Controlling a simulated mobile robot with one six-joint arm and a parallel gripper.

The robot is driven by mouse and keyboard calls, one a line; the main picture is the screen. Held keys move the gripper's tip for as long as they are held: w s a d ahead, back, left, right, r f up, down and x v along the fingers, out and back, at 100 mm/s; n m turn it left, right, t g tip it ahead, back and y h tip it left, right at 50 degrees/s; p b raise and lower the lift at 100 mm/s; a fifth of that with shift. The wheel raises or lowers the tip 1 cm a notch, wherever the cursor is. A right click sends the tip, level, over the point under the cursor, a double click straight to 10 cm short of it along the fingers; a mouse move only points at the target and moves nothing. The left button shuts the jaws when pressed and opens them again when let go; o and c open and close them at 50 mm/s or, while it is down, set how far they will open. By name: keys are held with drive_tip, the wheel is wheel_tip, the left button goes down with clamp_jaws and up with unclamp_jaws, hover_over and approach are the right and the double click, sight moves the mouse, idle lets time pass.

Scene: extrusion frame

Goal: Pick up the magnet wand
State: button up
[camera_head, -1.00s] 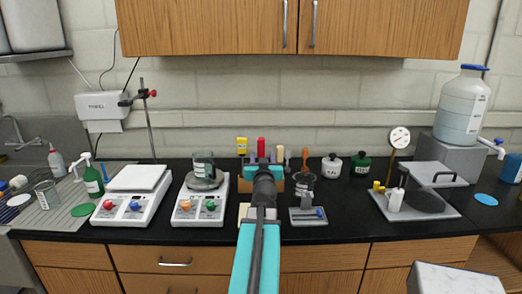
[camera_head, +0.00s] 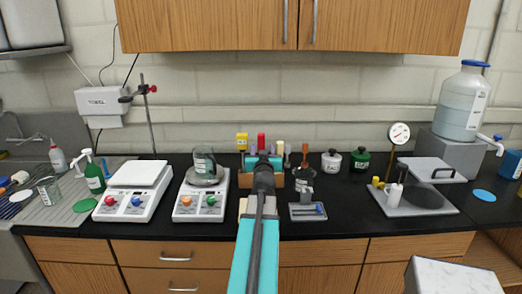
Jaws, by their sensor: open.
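My gripper (camera_head: 263,159) is open at the end of the teal arm, over the counter's middle and in front of a wooden rack (camera_head: 245,180). Upright pieces in the rack include a yellow-topped one (camera_head: 242,142), a red one (camera_head: 261,142) and a pale one (camera_head: 280,148). The gripper hides the rack's middle, and I cannot tell whether it touches anything there. I cannot tell for certain which thing is the magnet wand. A slim orange-brown handle (camera_head: 304,153) stands just right of the rack, at a glass beaker (camera_head: 303,178).
Two hotplates (camera_head: 132,193) (camera_head: 201,207) stand left, the second bearing a beaker (camera_head: 204,160). A small grey tray (camera_head: 307,212) lies right of the arm. White (camera_head: 331,163) and green (camera_head: 360,160) jars stand behind. A grey-topped apparatus (camera_head: 425,203) is farther right. Open black counter lies between.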

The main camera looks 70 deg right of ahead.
drive_tip(key=shift+r+p+x, duration=0.2)
drive_tip(key=shift+p+x, duration=0.45)
drive_tip(key=shift+x, duration=1.9)
drive_tip(key=shift+w+f, duration=0.1)
drive_tip(key=c, duration=1.1)
